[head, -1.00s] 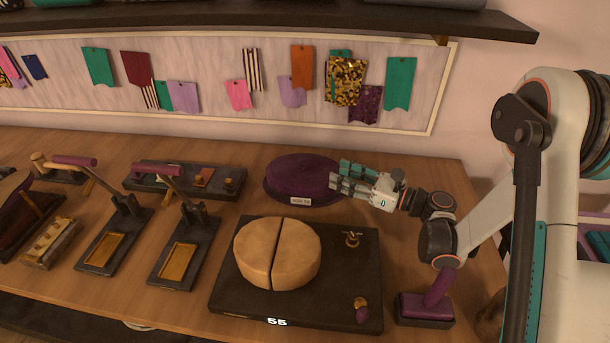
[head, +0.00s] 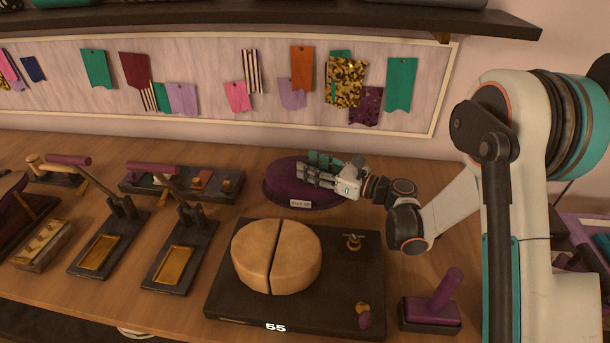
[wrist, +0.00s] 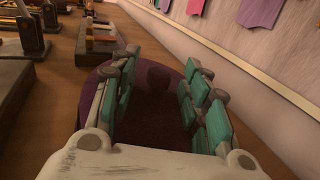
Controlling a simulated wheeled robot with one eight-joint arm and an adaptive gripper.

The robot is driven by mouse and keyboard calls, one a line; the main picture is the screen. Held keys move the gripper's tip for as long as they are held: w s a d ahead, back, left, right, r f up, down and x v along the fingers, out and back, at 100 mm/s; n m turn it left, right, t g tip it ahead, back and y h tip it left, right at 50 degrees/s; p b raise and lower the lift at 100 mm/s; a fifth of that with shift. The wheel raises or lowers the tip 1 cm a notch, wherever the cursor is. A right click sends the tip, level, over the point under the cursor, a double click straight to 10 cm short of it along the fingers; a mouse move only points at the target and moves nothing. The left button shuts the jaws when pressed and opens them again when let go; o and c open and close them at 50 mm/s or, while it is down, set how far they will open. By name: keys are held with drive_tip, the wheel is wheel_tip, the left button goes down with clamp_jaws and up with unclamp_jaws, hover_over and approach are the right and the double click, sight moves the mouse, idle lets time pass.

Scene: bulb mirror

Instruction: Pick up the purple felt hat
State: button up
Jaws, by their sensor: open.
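The purple felt hat (head: 285,185) lies on the wooden bench near the wall, low and rounded, with a small white label on its front edge. In the wrist view the purple hat (wrist: 158,121) lies under and between my fingers, its near part hidden by my gripper's palm. My gripper (head: 318,170) reaches in from the right, with its fingers over the right part of the hat. In the wrist view my gripper (wrist: 160,90) is open, its teal-padded fingers apart with no object clamped. I cannot tell whether the fingers touch the hat.
A black board with a split wooden block (head: 276,256) stands in front of the hat. Dark presses (head: 182,250) and a tool tray (head: 225,184) are to the left. A purple-handled tool (head: 440,300) stands at front right. The sample-hung wall is close behind.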

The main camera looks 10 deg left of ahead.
clamp_jaws()
drive_tip(key=shift+r, duration=0.1)
